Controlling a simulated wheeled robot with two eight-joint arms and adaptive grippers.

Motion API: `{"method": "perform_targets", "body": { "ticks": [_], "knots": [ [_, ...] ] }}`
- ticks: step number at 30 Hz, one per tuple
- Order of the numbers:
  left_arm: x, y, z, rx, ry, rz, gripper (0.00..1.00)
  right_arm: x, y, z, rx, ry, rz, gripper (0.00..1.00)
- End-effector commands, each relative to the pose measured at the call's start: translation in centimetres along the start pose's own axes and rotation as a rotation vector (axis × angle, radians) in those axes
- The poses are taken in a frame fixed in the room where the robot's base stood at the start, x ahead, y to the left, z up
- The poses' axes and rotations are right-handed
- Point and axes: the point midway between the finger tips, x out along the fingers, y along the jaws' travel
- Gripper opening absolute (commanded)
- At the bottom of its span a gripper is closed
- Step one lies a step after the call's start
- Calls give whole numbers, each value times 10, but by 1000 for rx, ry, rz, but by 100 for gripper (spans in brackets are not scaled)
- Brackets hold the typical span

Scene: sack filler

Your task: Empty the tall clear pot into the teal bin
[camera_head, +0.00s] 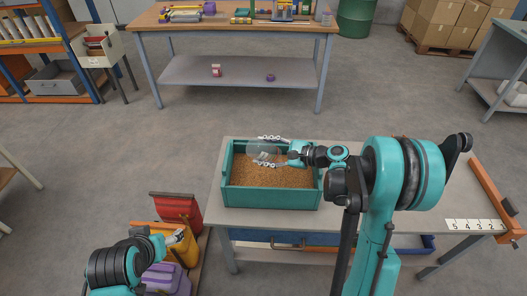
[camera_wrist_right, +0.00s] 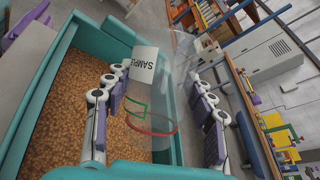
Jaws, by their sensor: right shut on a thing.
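The teal bin (camera_head: 230,196) sits on the grey table and holds a wide bed of brown grains. My right gripper (camera_head: 268,151) is over the back part of the bin, its fingers on both sides of the clear pot (camera_head: 262,149). In the right wrist view the see-through pot (camera_wrist_right: 178,85) shows a white SAMPLE label, a red ring and a green mark, between the fingers of my right gripper (camera_wrist_right: 155,110). I see no grains inside it. I cannot tell its exact tilt. My left gripper (camera_head: 176,237) is low at the left, beside a yellow container, away from the bin.
The grey table (camera_head: 400,190) is bare to the right of the bin, with a numbered strip (camera_head: 475,225) at its right end. Red (camera_head: 177,209), yellow (camera_head: 172,240) and purple (camera_head: 165,277) containers stand left of the table. A wooden workbench (camera_head: 235,22) is at the back.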

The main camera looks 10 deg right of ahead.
Motion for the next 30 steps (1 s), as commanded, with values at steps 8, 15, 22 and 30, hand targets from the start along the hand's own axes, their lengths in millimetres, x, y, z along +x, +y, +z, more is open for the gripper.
{"method": "perform_targets", "body": {
  "ticks": [8, 15, 22, 30],
  "knots": [
    [-3, 0, -2, 0, 0, 0, 70, 0, -1, 2, -9, 9, 4, 24],
    [-43, 0, -31, 0, 0, 0, 70, -6, -14, 24, -185, 196, 78, 24],
    [-60, 0, -43, 0, 0, 0, 70, -8, -17, 27, -324, 347, 134, 24],
    [-58, 0, -41, 0, 0, 0, 70, -8, -16, 23, -330, 356, 135, 24]
  ]
}}
